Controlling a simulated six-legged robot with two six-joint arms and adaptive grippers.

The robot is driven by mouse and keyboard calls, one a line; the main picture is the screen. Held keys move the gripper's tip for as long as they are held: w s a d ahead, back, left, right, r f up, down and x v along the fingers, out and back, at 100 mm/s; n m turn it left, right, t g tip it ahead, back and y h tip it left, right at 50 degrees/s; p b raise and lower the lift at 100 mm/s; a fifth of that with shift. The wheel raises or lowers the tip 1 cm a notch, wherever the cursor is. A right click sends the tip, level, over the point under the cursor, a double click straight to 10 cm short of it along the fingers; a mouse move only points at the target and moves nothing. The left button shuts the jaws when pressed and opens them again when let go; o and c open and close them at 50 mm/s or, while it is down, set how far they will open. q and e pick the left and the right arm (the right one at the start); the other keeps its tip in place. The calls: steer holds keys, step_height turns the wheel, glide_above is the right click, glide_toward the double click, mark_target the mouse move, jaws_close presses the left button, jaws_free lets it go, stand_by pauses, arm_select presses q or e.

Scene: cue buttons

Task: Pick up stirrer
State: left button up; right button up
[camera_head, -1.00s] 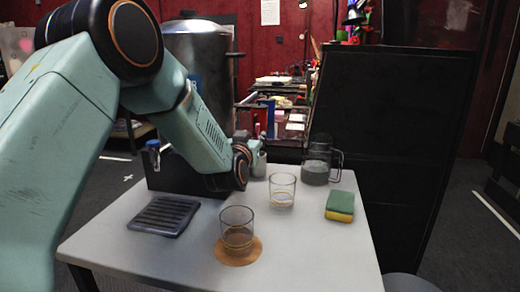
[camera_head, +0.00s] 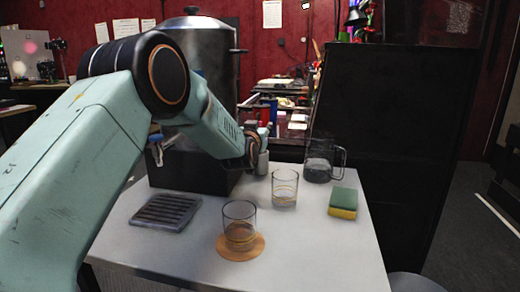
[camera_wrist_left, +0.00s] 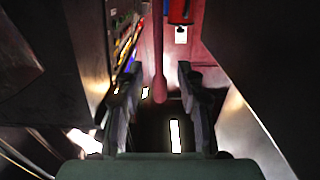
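The fingers are apart and hold nothing. In the head view my left gripper (camera_head: 262,138) is at the back of the table, partly hidden by its own arm, above a small pale grey cylinder (camera_head: 262,163). I cannot make out the stirrer in the head view. My right gripper is not in view.
A glass (camera_head: 239,222) stands on a round cork coaster (camera_head: 240,252). Another glass (camera_head: 284,188), a jug (camera_head: 319,165) and a green-yellow sponge (camera_head: 343,203) are to the right. A slatted dark tray (camera_head: 166,212) lies left. A large metal urn (camera_head: 205,50) stands behind my arm.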

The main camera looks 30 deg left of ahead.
arm_select(q)
steer(key=shift+s+r, duration=0.1)
steer(key=shift+r, duration=0.05)
jaws_close()
